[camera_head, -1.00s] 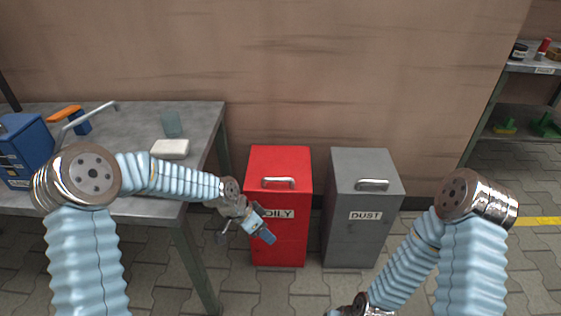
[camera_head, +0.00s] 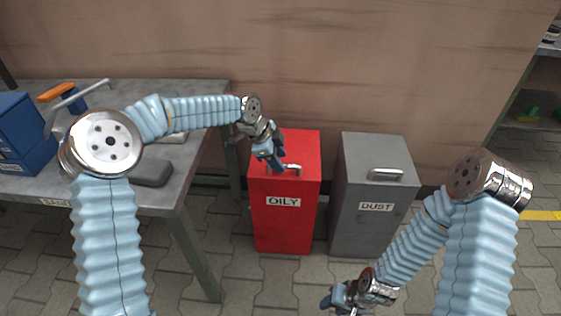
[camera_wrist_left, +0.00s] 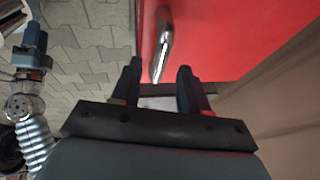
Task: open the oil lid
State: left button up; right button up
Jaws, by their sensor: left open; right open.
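A red bin labelled OILY (camera_head: 284,222) stands on the floor, its lid (camera_head: 304,144) down. A metal handle (camera_head: 291,169) sits on the lid, partly hidden by my left gripper (camera_head: 275,166). In the left wrist view the handle (camera_wrist_left: 163,52) runs up from between the open fingers of my left gripper (camera_wrist_left: 159,78), against the red lid (camera_wrist_left: 215,35). I cannot tell whether the fingers touch the handle. My right gripper (camera_head: 338,304) is low at the bottom of the head view, open and away from the bins.
A grey bin labelled DUST (camera_head: 372,225) with its own handle (camera_head: 385,174) stands to the right. A grey table (camera_head: 205,105) on the left carries a blue box (camera_head: 22,135) and a dark grey object (camera_head: 152,173). A wall is behind; a shelf is far right.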

pick_arm(q)
jog(key=shift+x, duration=0.9)
grip_shut()
